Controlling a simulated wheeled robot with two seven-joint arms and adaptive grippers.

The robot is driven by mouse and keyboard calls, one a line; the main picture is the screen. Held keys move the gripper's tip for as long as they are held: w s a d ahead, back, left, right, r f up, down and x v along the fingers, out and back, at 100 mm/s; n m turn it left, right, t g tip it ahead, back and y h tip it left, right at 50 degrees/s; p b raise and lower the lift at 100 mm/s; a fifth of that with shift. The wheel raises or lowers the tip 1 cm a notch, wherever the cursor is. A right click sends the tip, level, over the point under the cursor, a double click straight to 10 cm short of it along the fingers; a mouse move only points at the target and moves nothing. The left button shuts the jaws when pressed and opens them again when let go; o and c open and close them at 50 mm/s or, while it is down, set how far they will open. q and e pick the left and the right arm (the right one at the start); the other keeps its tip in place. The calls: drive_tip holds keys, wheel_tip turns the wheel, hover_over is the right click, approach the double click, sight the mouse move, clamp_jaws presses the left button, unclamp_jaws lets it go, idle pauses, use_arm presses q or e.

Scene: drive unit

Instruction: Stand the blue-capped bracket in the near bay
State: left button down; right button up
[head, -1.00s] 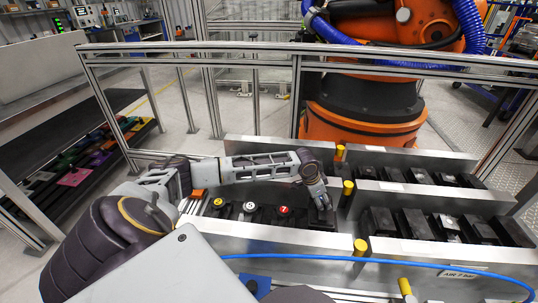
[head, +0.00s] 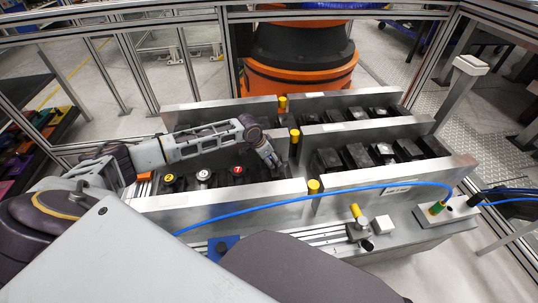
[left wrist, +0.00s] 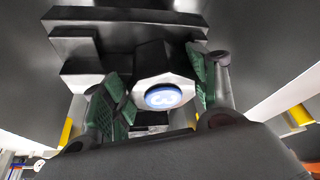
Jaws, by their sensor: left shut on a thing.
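My left gripper (head: 274,164) is at the right end of a row of capped pieces in the front left part of the metal fixture. In the left wrist view its two green-padded fingers (left wrist: 163,100) stand on either side of the blue-capped bracket (left wrist: 148,64), and it is shut on it. The blue cap (left wrist: 163,97) faces the wrist camera. The gripper hides most of the bracket in the head view, and I cannot tell whether its foot touches the floor of the fixture. My right gripper is not in view.
Yellow-capped (head: 168,179), white-capped (head: 203,175) and red-capped (head: 237,170) pieces stand left of my gripper. Several black blocks (head: 357,156) fill the right bays between metal walls (head: 390,176).

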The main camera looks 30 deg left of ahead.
use_arm(q)
drive_tip(key=shift+w+f, duration=0.15)
drive_tip(key=shift+f, duration=0.7)
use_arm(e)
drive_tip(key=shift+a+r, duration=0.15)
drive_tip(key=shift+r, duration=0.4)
use_arm(q)
drive_tip(key=shift+f, duration=0.1)
